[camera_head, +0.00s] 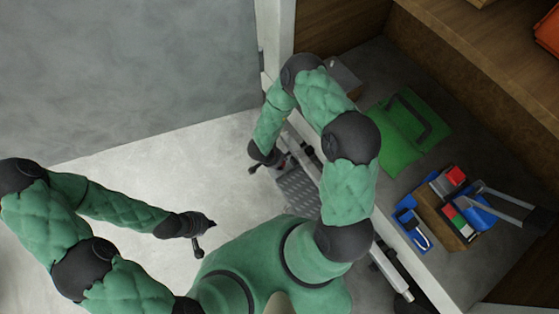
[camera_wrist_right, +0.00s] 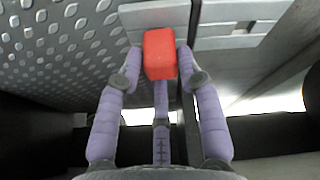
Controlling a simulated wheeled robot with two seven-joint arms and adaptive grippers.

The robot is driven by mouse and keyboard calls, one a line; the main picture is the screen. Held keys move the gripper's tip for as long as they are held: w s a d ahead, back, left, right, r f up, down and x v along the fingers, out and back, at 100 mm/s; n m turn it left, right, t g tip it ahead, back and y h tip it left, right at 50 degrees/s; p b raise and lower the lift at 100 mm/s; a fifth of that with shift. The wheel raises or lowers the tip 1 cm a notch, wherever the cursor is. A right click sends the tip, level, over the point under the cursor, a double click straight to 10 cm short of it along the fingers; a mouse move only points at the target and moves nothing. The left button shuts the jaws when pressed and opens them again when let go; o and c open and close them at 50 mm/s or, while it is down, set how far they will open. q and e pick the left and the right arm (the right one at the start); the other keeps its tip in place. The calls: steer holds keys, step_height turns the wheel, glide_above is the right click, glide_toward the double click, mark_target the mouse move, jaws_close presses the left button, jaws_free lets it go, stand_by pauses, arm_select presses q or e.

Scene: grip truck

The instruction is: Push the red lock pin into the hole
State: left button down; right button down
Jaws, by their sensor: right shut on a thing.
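The red lock pin (camera_wrist_right: 160,54) shows in the right wrist view as a red block in front of a grey metal plate (camera_wrist_right: 126,12). My right gripper (camera_wrist_right: 158,68) has its purple fingers shut on the pin's sides. The hole is not visible, and I cannot tell how deep the pin sits. In the head view my right gripper (camera_head: 270,165) is low beside a grey treaded metal step, and the pin is too small to make out. My left gripper (camera_head: 203,238) hangs apart over the pale floor; its opening is unclear.
The treaded step (camera_head: 298,188) lies beside the truck bed's edge. On the bed are a green case (camera_head: 408,131), a brown toolbox (camera_head: 436,210) with tools and a blue item (camera_head: 412,230). A grey door panel (camera_head: 130,70) stands at the left. The pale floor (camera_head: 150,150) is clear.

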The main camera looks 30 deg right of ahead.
steer(key=shift+f, duration=0.15)
stand_by(0.5)
steer(key=c, duration=0.7)
jaws_free()
steer(key=shift+c, duration=0.2)
steer(key=v, duration=1.2)
steer(key=s+a+f+n+y, duration=0.4)
steer(key=s+a+n+y, duration=0.4)
steer(key=s+a+n, duration=0.1)
steer(key=shift+s+a+f, duration=0.4)
steer(key=shift+s+a, duration=0.1)
steer(key=shift+s, duration=0.25)
